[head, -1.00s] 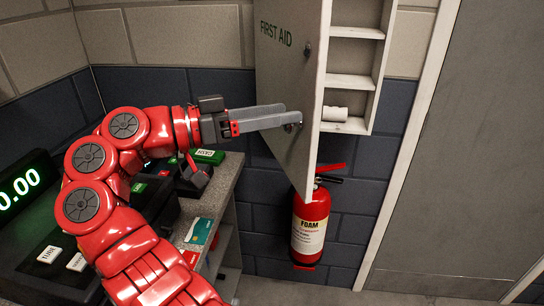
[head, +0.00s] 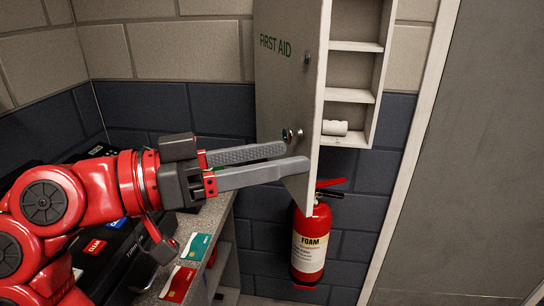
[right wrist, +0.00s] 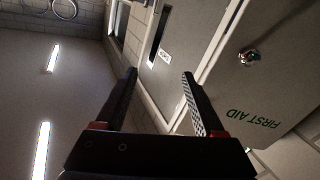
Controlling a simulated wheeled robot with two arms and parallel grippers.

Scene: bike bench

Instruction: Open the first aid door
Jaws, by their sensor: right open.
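The first aid door (head: 282,85), a pale panel with green FIRST AID lettering, stands swung out from its cabinet (head: 352,60), whose shelves show to its right. A round metal knob (head: 288,134) sits low on the door. My right gripper (head: 296,157) is open, its two grey fingers apart just below the knob, overlapping the door's lower part in the picture. In the right wrist view, the fingers (right wrist: 159,74) are empty and the knob (right wrist: 248,57) is to their right, outside them, on the door (right wrist: 225,85). My left gripper is out of view.
A white roll (head: 335,127) lies on the cabinet's lowest shelf. A red foam extinguisher (head: 310,240) hangs below the door. A counter with cards (head: 197,246) and dark devices is at the lower left. A grey door (head: 460,150) fills the right side.

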